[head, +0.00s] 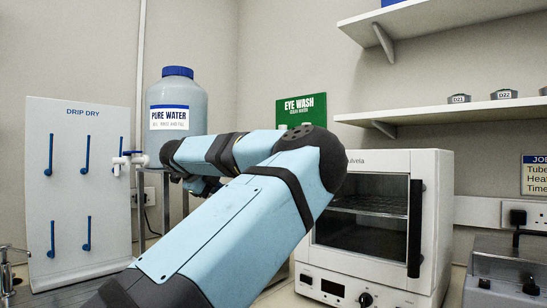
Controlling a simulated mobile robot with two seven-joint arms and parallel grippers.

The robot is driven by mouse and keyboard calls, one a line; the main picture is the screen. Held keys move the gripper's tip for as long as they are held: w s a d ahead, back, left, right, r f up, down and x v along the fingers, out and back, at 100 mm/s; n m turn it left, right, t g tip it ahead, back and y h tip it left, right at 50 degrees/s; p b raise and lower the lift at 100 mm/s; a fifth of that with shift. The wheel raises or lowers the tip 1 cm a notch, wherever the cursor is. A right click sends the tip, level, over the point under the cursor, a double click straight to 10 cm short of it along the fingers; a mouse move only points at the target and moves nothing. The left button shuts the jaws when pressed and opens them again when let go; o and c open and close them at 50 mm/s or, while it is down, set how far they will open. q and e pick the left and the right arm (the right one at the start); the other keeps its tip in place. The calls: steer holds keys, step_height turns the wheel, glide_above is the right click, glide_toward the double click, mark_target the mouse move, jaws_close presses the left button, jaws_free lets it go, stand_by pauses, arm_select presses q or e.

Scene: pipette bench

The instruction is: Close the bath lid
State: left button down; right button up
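At the lower right edge stands a grey metal box (508,293) with a darker top, cut off by the frame. It may be the bath, but I cannot tell for sure, nor whether a lid on it is open or shut. One light-blue arm of mine rises from the lower left to an elbow at the middle, then folds back left toward the water bottle. Its gripper is hidden behind the arm, and no fingertips show. My other arm and gripper are out of view.
A white oven (433,220) with its door shut stands right of the arm. A blue-capped water bottle (178,100) and a drip-dry rack (72,210) stand at left. Shelves (450,112) hang above right. A socket with a black plug (518,217) is on the right wall.

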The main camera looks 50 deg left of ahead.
arm_select(q)
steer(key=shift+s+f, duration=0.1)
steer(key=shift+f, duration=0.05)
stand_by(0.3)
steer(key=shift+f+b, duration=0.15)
steer(key=shift+b, duration=0.2)
stand_by(0.3)
